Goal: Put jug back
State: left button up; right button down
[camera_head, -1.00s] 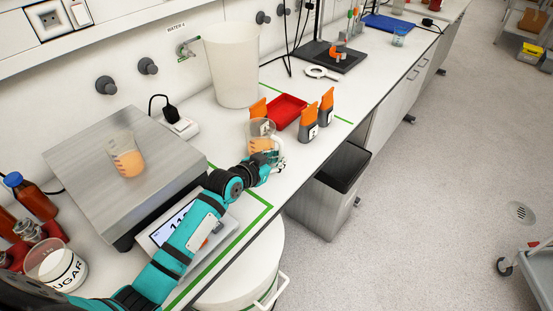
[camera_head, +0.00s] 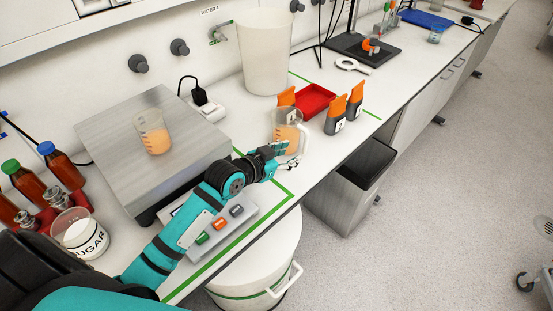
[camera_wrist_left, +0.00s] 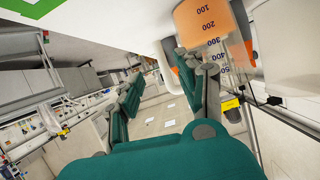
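The head view does not clearly show whether a finger touches the handle. My right gripper is not in view.
Orange-topped grey holders (camera_head: 336,115) and a red tray (camera_head: 316,99) stand close behind the jug. A white bucket (camera_head: 265,50) is behind. A beaker of juice (camera_head: 153,135) stands on the metal scale (camera_head: 110,150) at left. A waste bin (camera_head: 350,190) is below the bench edge.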

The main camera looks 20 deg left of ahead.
pick_arm(q)
jog(key=v, duration=0.5)
jog(key=shift+s+r, duration=0.1)
jog(key=shift+s, duration=0.05)
